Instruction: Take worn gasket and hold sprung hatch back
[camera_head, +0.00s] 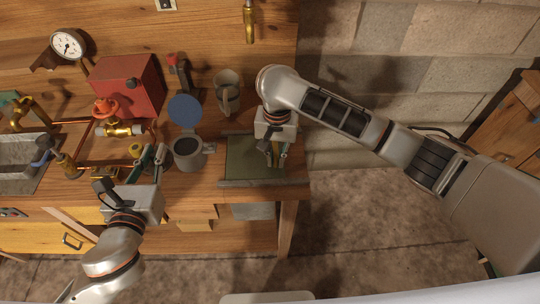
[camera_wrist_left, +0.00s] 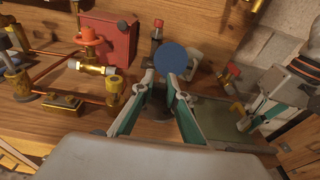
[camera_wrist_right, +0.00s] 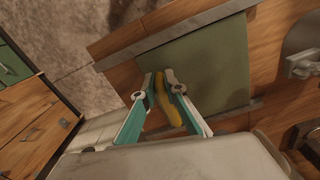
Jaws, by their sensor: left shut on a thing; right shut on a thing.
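The blue round hatch (camera_head: 184,110) stands raised behind the dark round opening of a grey pot (camera_head: 187,147). My left gripper (camera_head: 156,152) is at the pot's left side. In the left wrist view the hatch (camera_wrist_left: 172,58) shows between the fingertips (camera_wrist_left: 168,76), which appear shut on it; the exact contact is hard to see. My right gripper (camera_head: 274,152) is over the green mat (camera_head: 240,165). In the right wrist view its fingers (camera_wrist_right: 163,82) are shut on a yellow piece (camera_wrist_right: 168,103), seemingly the worn gasket, partly hidden by the fingers.
A red box (camera_head: 127,83), copper pipes with brass valves (camera_head: 120,129) and a gauge (camera_head: 68,44) stand to the left. The bench ends just right of the mat, by a block wall (camera_head: 400,35).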

